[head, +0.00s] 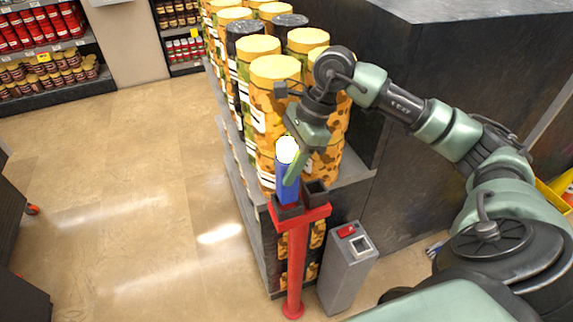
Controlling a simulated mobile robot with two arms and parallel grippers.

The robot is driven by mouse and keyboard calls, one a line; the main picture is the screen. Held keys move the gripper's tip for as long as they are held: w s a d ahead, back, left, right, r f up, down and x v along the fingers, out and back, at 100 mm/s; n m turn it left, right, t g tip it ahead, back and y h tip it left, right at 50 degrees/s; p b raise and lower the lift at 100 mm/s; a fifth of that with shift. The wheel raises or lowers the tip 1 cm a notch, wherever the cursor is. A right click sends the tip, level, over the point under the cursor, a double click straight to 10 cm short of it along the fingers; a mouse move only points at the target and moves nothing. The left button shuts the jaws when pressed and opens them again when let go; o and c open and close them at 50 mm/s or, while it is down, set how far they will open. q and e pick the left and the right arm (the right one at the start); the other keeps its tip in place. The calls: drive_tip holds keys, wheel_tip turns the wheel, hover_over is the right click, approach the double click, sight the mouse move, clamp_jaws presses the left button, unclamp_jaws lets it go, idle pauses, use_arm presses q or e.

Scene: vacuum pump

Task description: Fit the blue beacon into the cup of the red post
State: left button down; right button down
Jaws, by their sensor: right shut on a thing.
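The blue beacon (287,188), an upright blue cylinder with a pale glowing top, is at the centre of the head view. The red post (296,262) stands on the floor and carries a red crossbar with dark cups. The beacon's lower end meets the left dark cup (286,211) in the picture; I cannot tell whether it is inside or just above it. My right gripper (291,160) is shut on the beacon from above and behind, and its fingers are partly hidden. My left gripper is not in view.
A shelf of yellow patterned canisters (274,72) stands close behind the beacon and gripper. A grey box with a red button (346,270) stands right of the post. A dark counter (440,60) fills the back right. The tiled floor at left is clear.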

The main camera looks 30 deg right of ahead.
drive_tip(key=shift+b, duration=0.55)
idle(1.1)
drive_tip(key=b, duration=0.5)
hover_over(278, 196)
drive_tip(key=d, duration=0.2)
drive_tip(key=shift+s+f, duration=0.2)
drive_tip(key=shift+f, duration=1)
drive_tip(key=shift+s+f, duration=0.15)
drive_tip(key=shift+f, duration=1)
drive_tip(key=c, duration=0.8)
unclamp_jaws()
drive_tip(key=shift+p, duration=0.35)
drive_tip(key=shift+o, duration=0.2)
drive_tip(key=shift+r, duration=0.1)
drive_tip(key=shift+b+v, duration=0.55)
drive_tip(key=shift+v, duration=3.3)
